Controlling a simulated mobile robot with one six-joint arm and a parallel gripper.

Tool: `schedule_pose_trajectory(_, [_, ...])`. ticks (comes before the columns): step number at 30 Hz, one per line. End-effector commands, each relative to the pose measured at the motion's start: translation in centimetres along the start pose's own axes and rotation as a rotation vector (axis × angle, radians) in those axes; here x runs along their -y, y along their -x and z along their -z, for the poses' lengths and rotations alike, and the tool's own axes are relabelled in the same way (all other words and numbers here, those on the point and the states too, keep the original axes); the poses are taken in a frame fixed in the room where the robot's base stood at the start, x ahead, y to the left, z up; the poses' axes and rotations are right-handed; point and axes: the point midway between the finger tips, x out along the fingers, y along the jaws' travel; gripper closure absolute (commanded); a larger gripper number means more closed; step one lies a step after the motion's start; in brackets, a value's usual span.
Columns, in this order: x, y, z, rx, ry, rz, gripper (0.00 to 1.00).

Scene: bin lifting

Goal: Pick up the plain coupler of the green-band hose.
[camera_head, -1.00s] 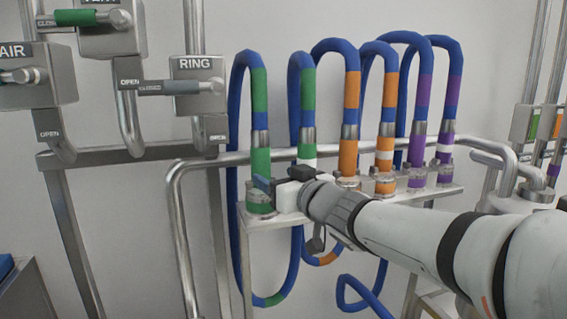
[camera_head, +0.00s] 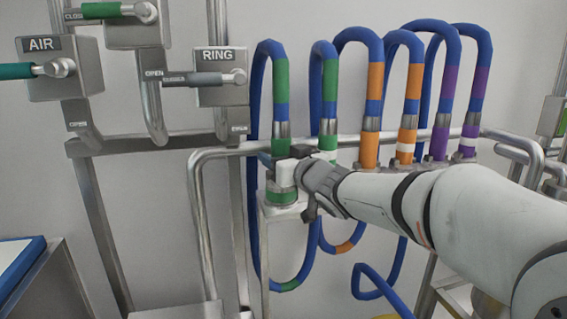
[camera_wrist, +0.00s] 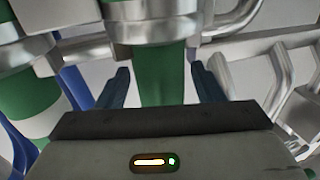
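The plain green coupler (camera_head: 281,147) is the leftmost of the row, upright under a blue hose with a green band. My gripper (camera_head: 280,168) is at its lower part in the head view, which hides some of it. In the wrist view the green coupler (camera_wrist: 161,84) stands between the two blue fingers of my gripper (camera_wrist: 161,80). A gap shows on each side, so the fingers are open around it. The other green coupler, with a white band (camera_wrist: 42,122), is outside the fingers; it also shows in the head view (camera_head: 327,142).
Orange couplers (camera_head: 370,150) and purple couplers (camera_head: 439,144) stand farther right in the row. A metal pipe (camera_head: 205,215) bends down to the left. Valve boxes (camera_head: 222,88) are on the wall at upper left.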

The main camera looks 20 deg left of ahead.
Motion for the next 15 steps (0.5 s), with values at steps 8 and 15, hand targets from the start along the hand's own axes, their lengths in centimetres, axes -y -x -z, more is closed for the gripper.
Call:
schedule_pose_trajectory(8, [-0.06,0.04,0.0,0.0,0.0,-0.001,0.62])
schedule_pose_trajectory(15, [-0.09,0.05,0.0,0.0,0.0,-0.002,0.82])
